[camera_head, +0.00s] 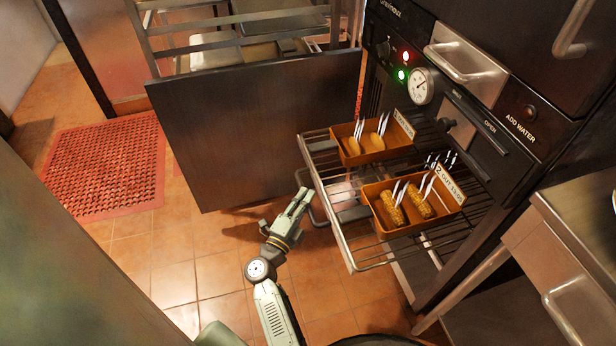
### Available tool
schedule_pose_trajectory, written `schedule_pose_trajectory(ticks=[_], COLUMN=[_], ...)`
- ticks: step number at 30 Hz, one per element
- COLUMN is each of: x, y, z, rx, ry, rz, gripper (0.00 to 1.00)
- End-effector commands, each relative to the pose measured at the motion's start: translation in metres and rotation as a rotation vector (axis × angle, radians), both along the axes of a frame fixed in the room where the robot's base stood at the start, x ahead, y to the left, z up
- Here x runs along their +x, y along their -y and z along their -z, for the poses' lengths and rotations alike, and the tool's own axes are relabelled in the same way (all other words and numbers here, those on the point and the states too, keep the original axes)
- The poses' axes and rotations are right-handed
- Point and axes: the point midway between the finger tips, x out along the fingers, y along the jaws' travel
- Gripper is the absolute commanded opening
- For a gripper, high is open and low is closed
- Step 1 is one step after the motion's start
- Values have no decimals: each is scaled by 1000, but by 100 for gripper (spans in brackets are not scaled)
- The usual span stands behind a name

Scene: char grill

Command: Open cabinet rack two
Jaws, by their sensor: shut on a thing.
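A wire rack (341,236) is pulled out from the dark cabinet, whose door (254,120) stands open to the left. Two brown trays sit on the rack, one at the back (344,131) and one nearer (379,221). A wire loop handle (298,176) shows just under the rack's left edge and looks like part of a lower rack, mostly hidden by the upper one. My gripper (303,194) comes up from below and is shut on this wire handle. The fingers are small in view, so the exact grip is unclear.
A control panel with a gauge (420,86) and lights is above the rack. A steel counter with a drawer (567,262) stands at right. A red mat (106,166) lies on the tiled floor at left. Floor left of my arm is free.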

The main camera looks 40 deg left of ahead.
Motion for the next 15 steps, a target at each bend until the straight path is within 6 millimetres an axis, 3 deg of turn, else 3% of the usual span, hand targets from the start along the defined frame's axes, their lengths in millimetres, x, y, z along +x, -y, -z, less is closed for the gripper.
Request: schedule_pose_trajectory(ticks=[5, 6, 15], x=[0, 0, 0], y=[0, 0, 0], z=[1, 1, 0], rx=[-2, -2, 0], ry=[-1, -1, -1], rz=[-2, -1, 0], gripper=[0, 14, 33])
